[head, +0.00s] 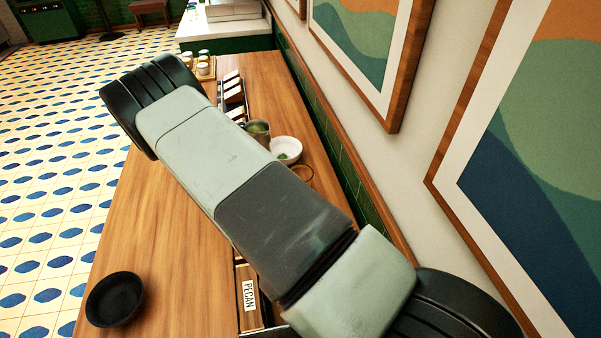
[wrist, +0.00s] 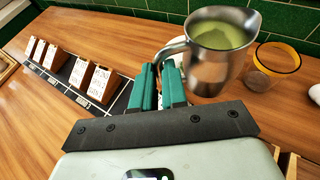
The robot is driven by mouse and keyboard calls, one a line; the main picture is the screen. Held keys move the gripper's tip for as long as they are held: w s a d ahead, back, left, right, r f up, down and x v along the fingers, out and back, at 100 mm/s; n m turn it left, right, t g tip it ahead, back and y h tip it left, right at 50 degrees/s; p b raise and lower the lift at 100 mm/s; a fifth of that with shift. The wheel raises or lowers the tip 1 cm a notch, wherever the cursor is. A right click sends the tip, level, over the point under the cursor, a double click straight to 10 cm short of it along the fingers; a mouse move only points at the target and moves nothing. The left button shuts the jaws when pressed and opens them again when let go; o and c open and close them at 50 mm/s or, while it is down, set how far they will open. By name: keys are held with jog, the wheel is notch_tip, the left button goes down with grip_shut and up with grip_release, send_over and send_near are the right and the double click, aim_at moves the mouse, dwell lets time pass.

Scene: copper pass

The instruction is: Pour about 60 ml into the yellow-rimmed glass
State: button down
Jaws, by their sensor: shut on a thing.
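A steel pitcher (wrist: 212,68) holds green liquid in the wrist view. In the head view its upper part (head: 259,128) shows past my arm. My gripper (wrist: 163,76) has teal fingers shut on the pitcher's handle. The pitcher looks about upright; I cannot tell whether its base touches the counter. The yellow-rimmed glass (wrist: 271,68) stands just right of the pitcher in the wrist view, apart from it, and looks empty. In the head view only part of its rim (head: 304,170) shows beside my arm. The gripper is hidden there.
A dark rack (wrist: 55,85) of small labelled wooden boxes stands left of my gripper. A black bowl (head: 115,299) sits at the counter's near left. A green tiled wall (wrist: 165,5) borders the back.

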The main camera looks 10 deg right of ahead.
aim_at(260, 133)
jog(key=shift+f, duration=0.2)
jog(key=shift+r, duration=0.1)
jog(key=s+d+m+t+y, duration=0.1)
jog(key=s+d+m+y, duration=0.1)
jog(key=s+d+m, duration=0.1)
jog(key=s+d+m+t+y, duration=0.1)
jog(key=s+d, duration=0.1)
jog(key=shift+d+f+m+t, duration=0.1)
jog(key=shift+f+m+t, duration=0.15)
jog(key=shift+m+t, duration=0.05)
jog(key=shift+s+d+r+m+t+y, duration=0.25)
jog(key=shift+s+d+r+m+t, duration=0.1)
jog(key=shift+r+m, duration=0.25)
jog(key=shift+s+d+r+m+t+y, duration=0.3)
jog(key=shift+d+r+m, duration=0.1)
jog(key=shift+r, duration=0.3)
jog(key=shift+s+d+r+m, duration=0.15)
jog(key=shift+r+m, duration=0.1)
jog(key=shift+m, duration=0.05)
jog(key=shift+s+d+r+m+t+y, duration=0.35)
jog(key=shift+s+d+r+m+t, duration=0.15)
jog(key=shift+r, duration=0.1)
